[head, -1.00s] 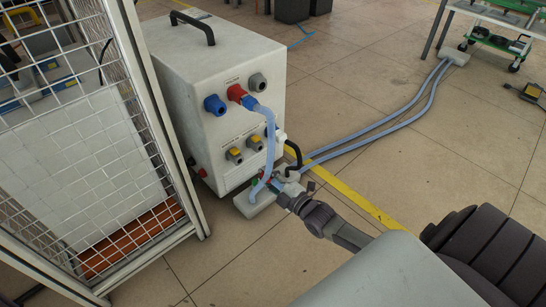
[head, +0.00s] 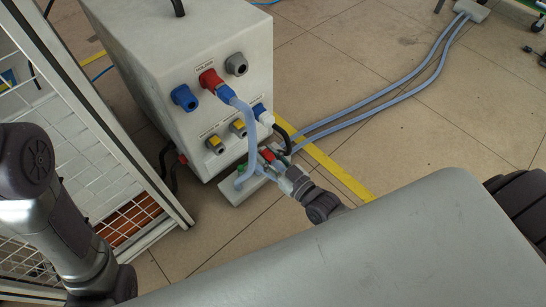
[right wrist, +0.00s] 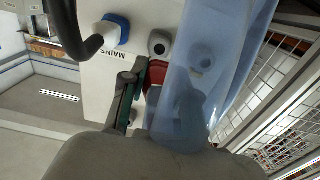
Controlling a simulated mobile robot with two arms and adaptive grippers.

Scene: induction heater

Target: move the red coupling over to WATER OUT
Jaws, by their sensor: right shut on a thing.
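The red coupling (head: 267,156) is at the tip of my right gripper (head: 273,161), low in front of the white heater cabinet (head: 150,75). In the right wrist view, red (right wrist: 157,76) shows beside the dark fingers (right wrist: 140,92), partly hidden by a pale blue hose (right wrist: 203,75). The gripper is shut on the coupling. On the cabinet front, a hose (head: 245,118) hangs from a red port (head: 209,80). Two grey ports with yellow marks (head: 215,144) sit lower. I cannot read WATER OUT. My left gripper is out of view.
A blue port (head: 184,97) and a grey port (head: 236,64) are on the upper front. A black cable joins the white MAINS plug (head: 266,118). Two hoses (head: 375,102) run across the floor to the back right. A mesh fence (head: 75,150) stands close at left.

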